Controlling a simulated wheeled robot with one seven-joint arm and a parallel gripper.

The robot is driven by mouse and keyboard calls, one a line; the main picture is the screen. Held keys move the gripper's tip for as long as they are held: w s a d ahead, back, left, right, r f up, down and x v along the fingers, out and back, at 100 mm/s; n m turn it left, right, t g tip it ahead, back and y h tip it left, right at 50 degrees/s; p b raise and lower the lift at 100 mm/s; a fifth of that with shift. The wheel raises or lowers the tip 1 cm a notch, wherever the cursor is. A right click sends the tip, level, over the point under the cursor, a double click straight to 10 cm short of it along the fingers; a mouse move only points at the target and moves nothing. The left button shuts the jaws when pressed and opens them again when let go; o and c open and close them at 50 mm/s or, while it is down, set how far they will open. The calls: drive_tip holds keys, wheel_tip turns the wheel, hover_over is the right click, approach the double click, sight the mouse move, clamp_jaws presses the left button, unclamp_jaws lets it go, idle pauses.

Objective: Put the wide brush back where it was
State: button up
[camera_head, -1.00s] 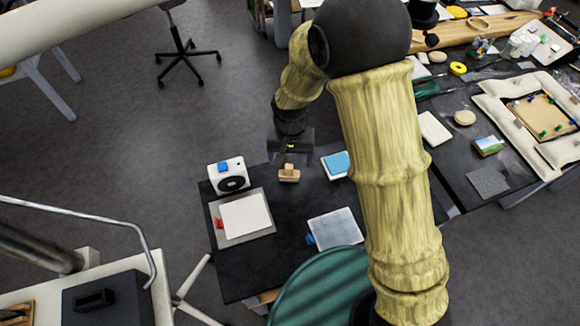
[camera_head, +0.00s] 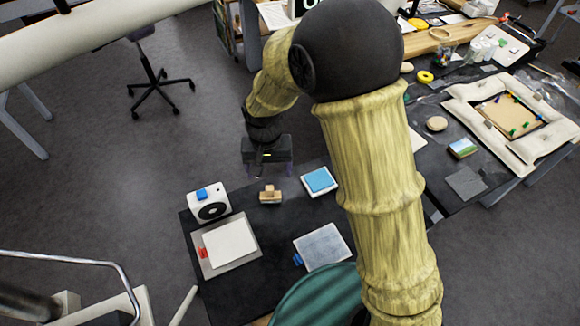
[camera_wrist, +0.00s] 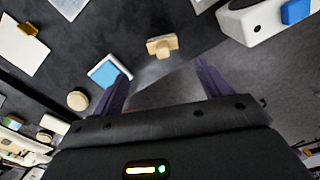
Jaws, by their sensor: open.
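A small T-shaped piece of light wood, which looks like the wide brush (camera_head: 270,195), is on the dark table near its far edge, between a white box and a blue-topped pad. It also shows in the wrist view (camera_wrist: 161,46), ahead of the fingers. My gripper (camera_head: 267,172) is just beyond the table's far edge, apart from the wooden piece. In the wrist view my gripper (camera_wrist: 162,78) has its two dark fingers spread wide with nothing between them. Fine details of the wooden piece are too small to tell.
The white box (camera_head: 209,205) with a blue block on top stands left of the wooden piece; the blue pad (camera_head: 319,181) lies right. A white sheet on a grey board (camera_head: 230,244) and a grey plate (camera_head: 322,246) lie nearer. Bare dark table lies between them.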

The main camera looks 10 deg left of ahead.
drive_tip(key=shift+d, duration=0.1)
drive_tip(key=s+d+r+t, duration=0.1)
drive_tip(key=s+d+r, duration=0.1)
drive_tip(key=d, duration=0.6)
drive_tip(key=s+d+r+m, duration=0.1)
drive_tip(key=s+d+r, duration=0.1)
drive_tip(key=d, duration=0.6)
drive_tip(key=s+d+r+t, duration=0.1)
drive_tip(key=s+d+r, duration=0.1)
drive_tip(key=d, duration=0.7)
drive_tip(key=shift+s+r+m+t, duration=0.3)
drive_tip(key=shift+s+r+m, duration=0.05)
drive_tip(key=shift+r+m, duration=0.1)
drive_tip(key=shift+d, duration=0.1)
